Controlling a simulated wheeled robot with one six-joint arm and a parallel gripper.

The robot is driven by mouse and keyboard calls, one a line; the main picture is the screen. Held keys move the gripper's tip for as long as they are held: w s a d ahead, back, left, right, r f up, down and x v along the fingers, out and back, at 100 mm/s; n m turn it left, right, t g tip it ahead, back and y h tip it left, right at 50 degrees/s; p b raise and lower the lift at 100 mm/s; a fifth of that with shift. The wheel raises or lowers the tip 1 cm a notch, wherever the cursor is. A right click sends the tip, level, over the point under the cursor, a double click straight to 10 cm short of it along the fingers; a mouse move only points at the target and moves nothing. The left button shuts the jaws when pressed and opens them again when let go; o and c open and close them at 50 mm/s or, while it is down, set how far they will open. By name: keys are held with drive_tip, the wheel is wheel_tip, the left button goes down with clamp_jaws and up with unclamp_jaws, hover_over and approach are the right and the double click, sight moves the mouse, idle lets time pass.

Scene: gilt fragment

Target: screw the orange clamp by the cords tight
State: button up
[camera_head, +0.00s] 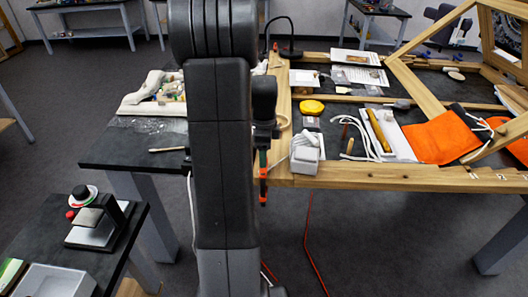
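The orange clamp (263,182) hangs upright at the front edge of the wooden frame, just right of my arm. Its upper part is dark and partly hidden by my arm, so I cannot tell how tight it sits. White cords (363,136) lie looped on the table to its right. My gripper (266,132) seems to be at the dark end piece behind my arm's large link, above the clamp. Its fingers are not clear, and I cannot tell whether they touch the clamp.
A wooden frame (400,178) runs along the table's front edge. A small white box (304,157), a yellow disc (311,107), a white tray (389,135) and orange cloth (441,138) crowd it. A lower side table (120,240) stands at left. Red cords hang below the frame.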

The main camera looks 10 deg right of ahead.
wheel_tip(320, 180, up, 14)
idle(0.6)
drive_tip(key=shift+f, duration=0.15)
wheel_tip(320, 180, down, 14)
drive_tip(key=shift+r, duration=0.1)
idle(0.5)
drive_tip(key=shift+r, duration=0.1)
